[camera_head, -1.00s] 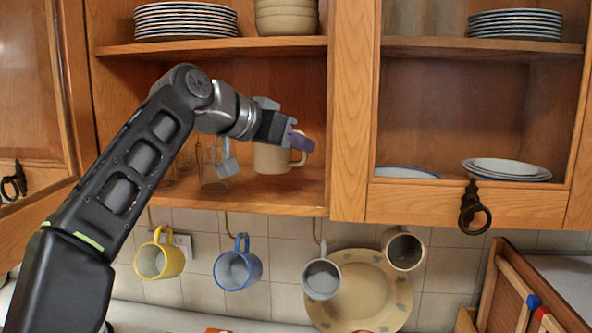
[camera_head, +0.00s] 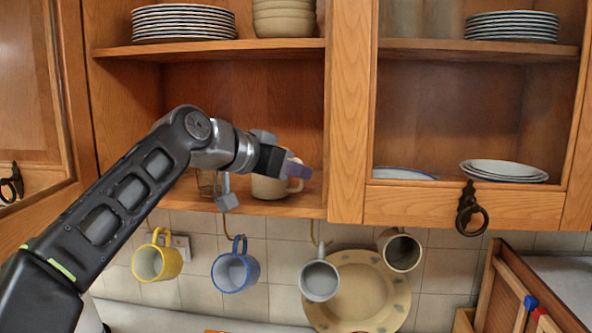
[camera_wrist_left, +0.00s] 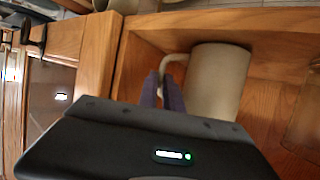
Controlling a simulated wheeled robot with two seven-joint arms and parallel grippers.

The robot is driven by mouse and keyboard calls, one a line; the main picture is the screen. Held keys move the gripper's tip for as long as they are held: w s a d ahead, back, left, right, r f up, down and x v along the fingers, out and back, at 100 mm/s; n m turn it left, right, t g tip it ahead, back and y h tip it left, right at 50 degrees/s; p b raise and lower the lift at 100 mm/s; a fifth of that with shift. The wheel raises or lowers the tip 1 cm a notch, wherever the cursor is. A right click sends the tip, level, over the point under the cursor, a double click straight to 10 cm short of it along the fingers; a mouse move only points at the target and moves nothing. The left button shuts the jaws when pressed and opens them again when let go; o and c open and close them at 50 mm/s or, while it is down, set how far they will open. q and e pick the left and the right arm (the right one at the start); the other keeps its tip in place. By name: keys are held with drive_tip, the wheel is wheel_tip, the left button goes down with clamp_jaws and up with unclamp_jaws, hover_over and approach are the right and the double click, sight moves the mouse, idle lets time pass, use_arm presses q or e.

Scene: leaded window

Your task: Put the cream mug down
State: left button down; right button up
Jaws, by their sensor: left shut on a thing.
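The cream mug (camera_head: 270,187) is upright at the front of the lower shelf (camera_head: 300,207) of the open left cabinet. Its base looks level with the shelf board, but I cannot tell whether it touches. My left gripper (camera_head: 298,170) reaches in from the left, with its purple fingers shut on the mug's handle. In the left wrist view the mug (camera_wrist_left: 218,80) shows beyond the gripper, its handle between the fingers (camera_wrist_left: 162,92). My right gripper is not in view.
A drinking glass (camera_head: 206,183) stands left of the mug, partly behind my arm. A wooden post (camera_head: 347,120) is close on the right. Yellow (camera_head: 157,262), blue (camera_head: 236,272) and grey (camera_head: 320,280) mugs hang below. Stacked plates (camera_head: 183,22) and bowls (camera_head: 285,18) fill the shelf above.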

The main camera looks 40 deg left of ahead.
use_arm(q)
drive_tip(key=c, duration=1.5)
unclamp_jaws()
drive_tip(key=shift+f, duration=0.1)
drive_tip(key=shift+s+r, duration=0.2)
drive_tip(key=shift+s, duration=0.1)
drive_tip(key=b+v, duration=0.2)
drive_tip(key=v, duration=0.9)
drive_tip(key=shift+s+r+b, duration=0.15)
drive_tip(key=shift+b, duration=0.15)
